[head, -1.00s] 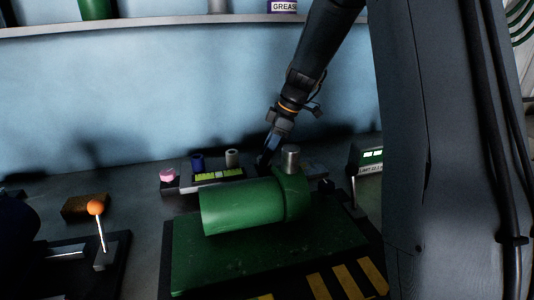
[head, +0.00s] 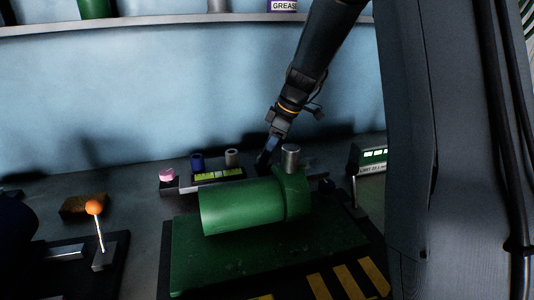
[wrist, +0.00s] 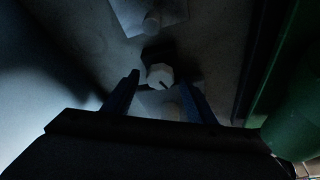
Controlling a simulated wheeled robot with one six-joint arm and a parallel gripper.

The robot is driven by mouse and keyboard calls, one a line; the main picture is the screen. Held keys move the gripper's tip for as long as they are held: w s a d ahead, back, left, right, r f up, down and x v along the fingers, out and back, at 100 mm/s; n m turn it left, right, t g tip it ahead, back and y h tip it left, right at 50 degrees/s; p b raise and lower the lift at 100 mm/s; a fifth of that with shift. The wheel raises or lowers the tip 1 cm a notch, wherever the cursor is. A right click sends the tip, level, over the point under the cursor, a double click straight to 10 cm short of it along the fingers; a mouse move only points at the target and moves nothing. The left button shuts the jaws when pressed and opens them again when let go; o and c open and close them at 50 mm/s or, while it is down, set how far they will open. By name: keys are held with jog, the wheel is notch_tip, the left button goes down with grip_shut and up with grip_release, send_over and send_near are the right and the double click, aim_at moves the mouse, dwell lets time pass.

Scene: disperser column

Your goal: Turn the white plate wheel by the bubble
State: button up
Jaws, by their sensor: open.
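The yellow-green bubble strip (head: 218,175) lies on a low grey bar behind the green cylinder in the head view. Behind it stand a pale grey-white wheel (head: 232,158) and a blue wheel (head: 197,162). My gripper (head: 264,160) points down to the right of them, its tips partly hidden by the green cylinder. In the wrist view, the open blue fingers of my gripper (wrist: 158,82) stand either side of a white many-sided knob (wrist: 160,76) with a dark mark, near the tips. I cannot tell whether they touch it, or which wheel it is in the head view.
The big green cylinder (head: 243,207) with its metal post (head: 291,158) stands close in front of my gripper; its green side also fills the right of the wrist view (wrist: 290,105). A pink knob (head: 168,175) is left. An orange-topped lever (head: 95,207) stands front left.

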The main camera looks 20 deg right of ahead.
jog(key=shift+r, duration=0.1)
jog(key=b+v, duration=0.1)
jog(key=v, duration=0.6)
jog(key=shift+d+r, duration=0.15)
jog(key=shift+r, duration=0.1)
jog(key=shift+s, duration=0.1)
